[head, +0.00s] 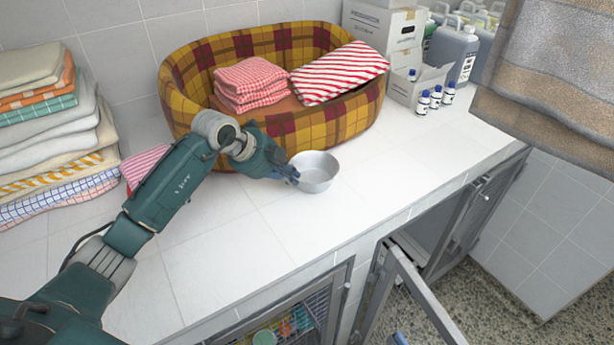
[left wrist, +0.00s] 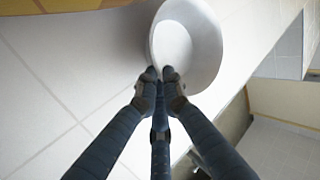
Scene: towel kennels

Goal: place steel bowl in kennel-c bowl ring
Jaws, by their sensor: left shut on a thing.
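The steel bowl (head: 316,174) is a small, shiny round bowl, upright at the counter's middle, in front of the plaid basket. My left gripper (head: 292,175) is shut on its left rim. In the left wrist view the fingertips (left wrist: 160,74) pinch the near rim of the bowl (left wrist: 192,45). I cannot tell whether the bowl touches the counter or hangs just above it. Below the counter front, a kennel door (head: 415,295) stands open; its label and any bowl ring are not visible. My right gripper is not clearly seen.
The plaid basket (head: 178,92) with folded towels stands behind my left gripper. Stacked towels (head: 50,130) are at the left. Boxes (head: 385,30), small bottles (head: 436,96) and jugs (head: 455,50) stand at the back right. A towel (head: 560,75) hangs at upper right. The front counter (head: 250,255) is clear.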

